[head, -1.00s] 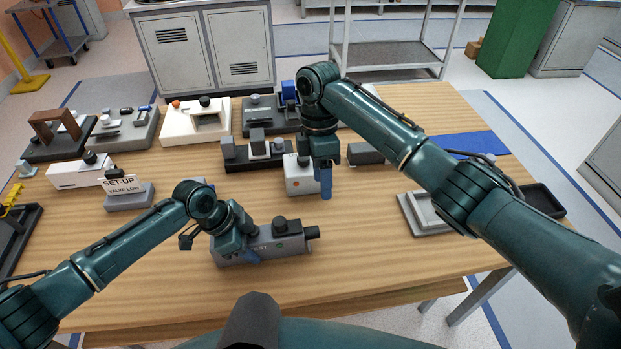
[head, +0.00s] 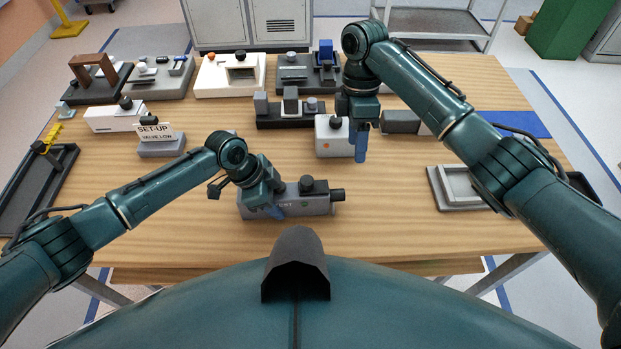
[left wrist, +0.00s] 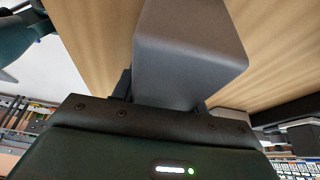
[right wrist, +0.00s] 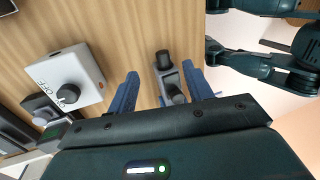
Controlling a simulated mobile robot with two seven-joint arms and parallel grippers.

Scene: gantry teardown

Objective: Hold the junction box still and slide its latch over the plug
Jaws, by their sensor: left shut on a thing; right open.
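The grey junction box (head: 318,205) lies on the table near its front edge. It has a black knob on top (head: 307,185) and a black plug-like cylinder (head: 338,195) at its right end; which part is the latch I cannot tell. My left gripper (head: 272,208) is shut on the box's left part; the box's grey body (left wrist: 188,60) fills the left wrist view between the fingers. My right gripper (head: 360,150) is open and empty, above the table behind and right of the box. In the right wrist view the box (right wrist: 170,82) shows beyond the gap between the blue fingers (right wrist: 160,88).
A white box with a black knob (head: 332,140) stands close beside my right gripper. A set-up sign (head: 157,138) stands at left, a grey tray (head: 440,195) at right. Several fixtures line the back. Bare tabletop lies around the junction box.

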